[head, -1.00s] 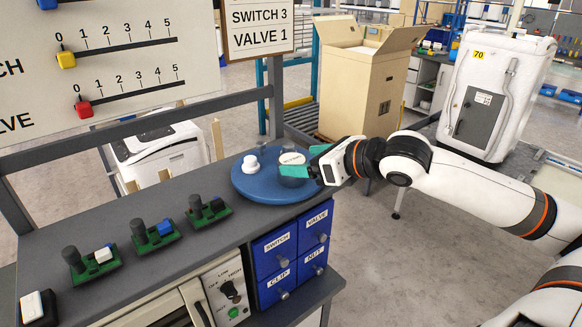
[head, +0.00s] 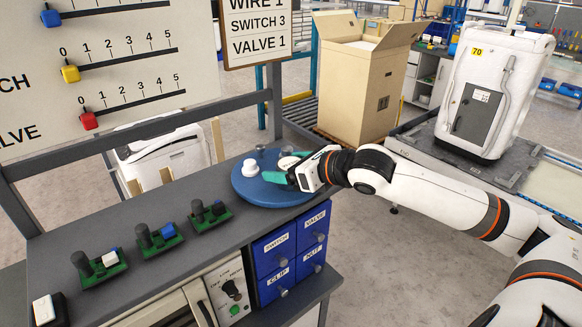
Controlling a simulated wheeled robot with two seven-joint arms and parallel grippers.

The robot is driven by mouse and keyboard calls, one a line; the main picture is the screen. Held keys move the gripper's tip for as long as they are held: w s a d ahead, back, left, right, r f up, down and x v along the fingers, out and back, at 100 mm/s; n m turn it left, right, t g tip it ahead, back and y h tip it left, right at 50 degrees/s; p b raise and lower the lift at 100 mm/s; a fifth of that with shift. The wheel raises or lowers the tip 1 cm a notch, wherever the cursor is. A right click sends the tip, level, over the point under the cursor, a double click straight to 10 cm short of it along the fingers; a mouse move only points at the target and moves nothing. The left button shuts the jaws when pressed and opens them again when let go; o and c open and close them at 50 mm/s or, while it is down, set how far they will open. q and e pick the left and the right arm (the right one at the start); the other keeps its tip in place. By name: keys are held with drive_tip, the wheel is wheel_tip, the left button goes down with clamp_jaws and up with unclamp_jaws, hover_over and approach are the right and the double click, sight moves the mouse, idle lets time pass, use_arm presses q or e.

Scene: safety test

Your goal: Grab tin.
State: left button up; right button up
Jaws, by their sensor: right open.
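A round tin with a pale top (head: 288,161) stands on the blue round turntable (head: 246,191) at the end of the bench. My right gripper (head: 284,167) is at the tin, coming in from the right. Its teal fingers are open; the near finger lies in front of the tin and hides its lower part. I cannot tell whether the fingers touch it. My left gripper is not in view.
A white knobbed piece (head: 250,168) stands on the turntable left of the fingers. Green boards with dark posts (head: 156,240) line the grey bench (head: 150,212). Blue drawers (head: 281,255) are below. A slider board (head: 110,60) hangs behind; a cardboard box (head: 358,95) stands beyond.

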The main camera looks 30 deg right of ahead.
drive_tip(key=shift+w+a+f, duration=0.2)
drive_tip(key=shift+w+a, duration=0.05)
drive_tip(key=shift+w, duration=0.25)
drive_tip(key=c, duration=1.1)
drive_tip(key=shift+r, duration=0.1)
